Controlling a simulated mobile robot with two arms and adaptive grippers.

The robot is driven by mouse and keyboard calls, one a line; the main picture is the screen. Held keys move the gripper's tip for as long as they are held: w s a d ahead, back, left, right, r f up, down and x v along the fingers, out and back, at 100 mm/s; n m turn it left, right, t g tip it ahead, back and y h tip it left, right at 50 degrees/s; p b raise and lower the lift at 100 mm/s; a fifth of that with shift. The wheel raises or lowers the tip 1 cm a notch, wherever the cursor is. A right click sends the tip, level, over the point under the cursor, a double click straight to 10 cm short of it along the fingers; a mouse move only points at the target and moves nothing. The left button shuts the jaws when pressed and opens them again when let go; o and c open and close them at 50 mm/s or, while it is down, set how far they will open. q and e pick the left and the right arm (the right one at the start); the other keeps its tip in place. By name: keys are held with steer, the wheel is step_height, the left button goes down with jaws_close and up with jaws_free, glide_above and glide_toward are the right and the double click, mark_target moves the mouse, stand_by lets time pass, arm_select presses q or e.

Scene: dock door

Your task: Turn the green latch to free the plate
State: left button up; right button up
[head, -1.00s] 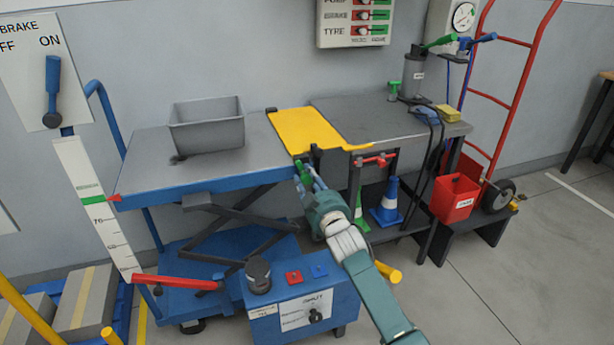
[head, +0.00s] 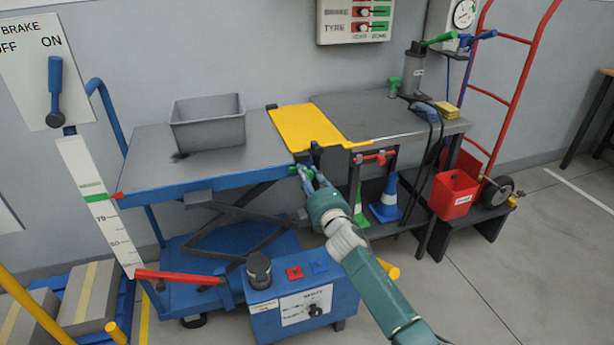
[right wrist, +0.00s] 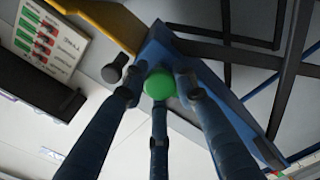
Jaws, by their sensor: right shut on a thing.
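The yellow plate (head: 305,127) lies across the gap between the blue lift table (head: 150,165) and the dark bench (head: 360,108). The green latch (head: 296,171) is at the lift table's near right corner, just below the plate's front left corner. Its round green end shows between the fingers in the right wrist view (right wrist: 159,84). My right gripper (head: 309,177) is shut on the latch, its fingers partly hiding it. In the right wrist view my right gripper's (right wrist: 158,92) three blue fingers surround the green end. My left gripper is not in view.
A grey bin (head: 207,128) stands on the lift table. A red handle (head: 374,158) is on the bench's front edge, close right of my gripper. Blue (head: 385,205) and green cones stand under the bench. A blue control box (head: 300,298) stands in front.

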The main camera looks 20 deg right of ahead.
steer(key=shift+o, duration=0.2)
steer(key=shift+d+f+n, duration=0.1)
steer(key=shift+f+n, duration=0.05)
steer(key=shift+n, duration=0.8)
steer(key=shift+d+f+n, duration=0.1)
steer(key=shift+f+n, duration=0.05)
steer(key=shift+n, duration=0.8)
steer(key=o, duration=1.1)
steer(key=shift+s, duration=0.1)
steer(key=shift+a, duration=0.1)
steer(key=s, duration=1.2)
steer(key=shift+d+r, duration=0.15)
steer(key=shift+d, duration=0.2)
